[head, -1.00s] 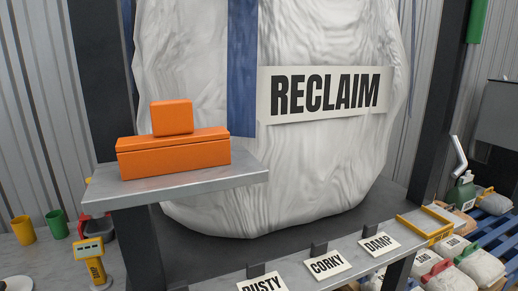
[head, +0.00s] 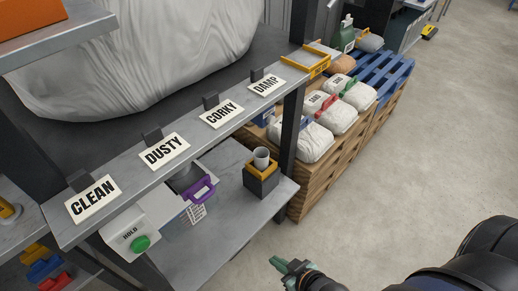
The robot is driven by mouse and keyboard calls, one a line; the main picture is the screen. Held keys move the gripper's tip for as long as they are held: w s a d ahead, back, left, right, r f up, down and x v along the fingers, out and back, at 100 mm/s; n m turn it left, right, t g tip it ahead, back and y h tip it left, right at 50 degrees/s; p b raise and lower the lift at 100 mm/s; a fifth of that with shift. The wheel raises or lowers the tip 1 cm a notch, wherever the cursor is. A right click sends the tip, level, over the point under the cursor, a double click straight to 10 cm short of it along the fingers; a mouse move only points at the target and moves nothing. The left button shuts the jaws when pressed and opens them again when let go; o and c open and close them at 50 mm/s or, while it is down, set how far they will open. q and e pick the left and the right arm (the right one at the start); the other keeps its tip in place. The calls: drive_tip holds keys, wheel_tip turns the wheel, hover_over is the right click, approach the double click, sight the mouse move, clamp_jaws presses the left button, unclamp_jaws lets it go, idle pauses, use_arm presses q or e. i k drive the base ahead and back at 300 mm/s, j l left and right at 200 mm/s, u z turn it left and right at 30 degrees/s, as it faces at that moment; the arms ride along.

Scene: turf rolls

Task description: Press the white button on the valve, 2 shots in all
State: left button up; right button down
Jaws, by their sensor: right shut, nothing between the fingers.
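I cannot make out a valve with a white button in the head view. My right gripper (head: 278,263) is at the bottom centre, small and partly cut off by the lower edge. Its greenish fingers are shut and empty, over the floor in front of the lower shelf. A grey cup (head: 261,157) stands on a dark block with a yellow top (head: 261,176) on the lower shelf. A green bottle (head: 347,36) stands at the back. My left gripper is not in view.
A bench edge carries signs CLEAN (head: 93,199), DUSTY (head: 164,151), CORKY (head: 221,114) and DAMP (head: 265,85). Below are a white HOLD box (head: 125,232) with a green button and a purple-handled scoop (head: 199,190). Bags sit on pallets (head: 325,160). The right floor (head: 430,150) is clear.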

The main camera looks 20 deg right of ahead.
sight(271, 119)
drive_tip(key=k+l+u, duration=0.25)
drive_tip(key=k+l, duration=0.5)
